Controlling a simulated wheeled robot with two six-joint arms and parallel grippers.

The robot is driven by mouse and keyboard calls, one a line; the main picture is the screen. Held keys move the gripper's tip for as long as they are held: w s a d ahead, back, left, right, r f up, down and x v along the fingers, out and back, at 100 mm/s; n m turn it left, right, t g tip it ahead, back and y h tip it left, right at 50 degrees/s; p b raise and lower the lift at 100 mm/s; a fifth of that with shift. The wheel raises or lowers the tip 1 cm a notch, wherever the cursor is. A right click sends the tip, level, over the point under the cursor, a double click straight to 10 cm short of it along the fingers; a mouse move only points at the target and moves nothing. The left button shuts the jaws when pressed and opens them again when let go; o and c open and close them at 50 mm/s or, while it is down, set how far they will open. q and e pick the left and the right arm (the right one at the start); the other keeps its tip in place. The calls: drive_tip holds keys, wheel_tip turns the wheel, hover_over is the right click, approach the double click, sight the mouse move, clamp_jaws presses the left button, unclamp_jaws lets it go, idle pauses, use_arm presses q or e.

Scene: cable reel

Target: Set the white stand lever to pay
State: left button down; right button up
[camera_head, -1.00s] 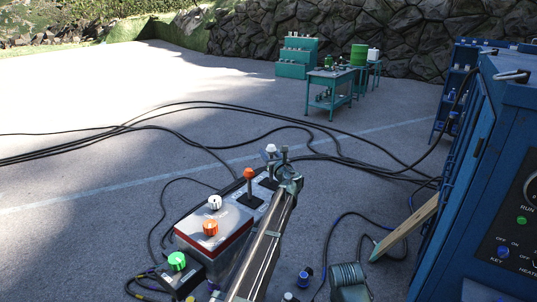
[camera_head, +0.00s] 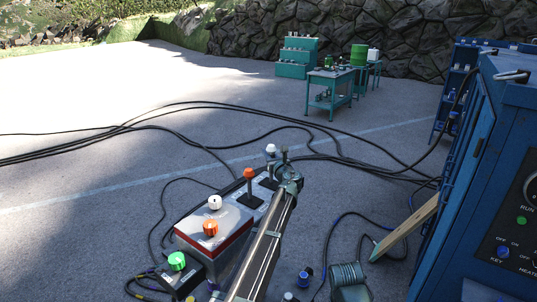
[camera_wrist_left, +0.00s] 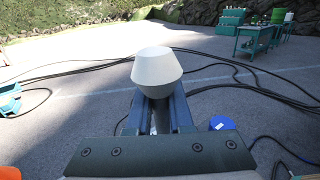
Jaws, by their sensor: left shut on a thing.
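The white stand lever's knob (camera_head: 270,149) stands at the far end of the control panel in the head view. My left gripper (camera_head: 277,158) is at it, its arm reaching up from the bottom. In the left wrist view the white knob (camera_wrist_left: 157,68) sticks up from between the two fingers of my left gripper (camera_wrist_left: 156,103), which is shut on the lever just below the knob. The lever's shaft and its setting marks are hidden by the gripper. My right gripper is not in view.
An orange lever (camera_head: 248,174) stands close beside the white one. Nearer are a white knob (camera_head: 214,202), an orange knob (camera_head: 210,228) and a green button (camera_head: 177,261). A blue cabinet (camera_head: 505,190) stands at right. Black cables (camera_head: 120,130) lie across the ground.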

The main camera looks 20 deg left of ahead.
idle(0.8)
use_arm(q)
drive_tip(key=shift+n+g+h, duration=0.4)
drive_tip(key=shift+n+g, duration=0.1)
drive_tip(key=shift+g, duration=0.1)
drive_tip(key=a, duration=0.1)
drive_tip(key=w+a+f, duration=0.1)
drive_tip(key=a, duration=0.1)
drive_tip(key=a+f, duration=0.1)
drive_tip(key=shift+w+a, duration=0.15)
drive_tip(key=shift+w, duration=0.05)
drive_tip(key=c, duration=0.8)
unclamp_jaws()
drive_tip(key=shift+c, duration=0.2)
drive_tip(key=p+v, duration=0.2)
drive_tip(key=v, duration=1.1)
drive_tip(key=shift+s+d, duration=0.25)
drive_tip(key=shift+s, duration=0.05)
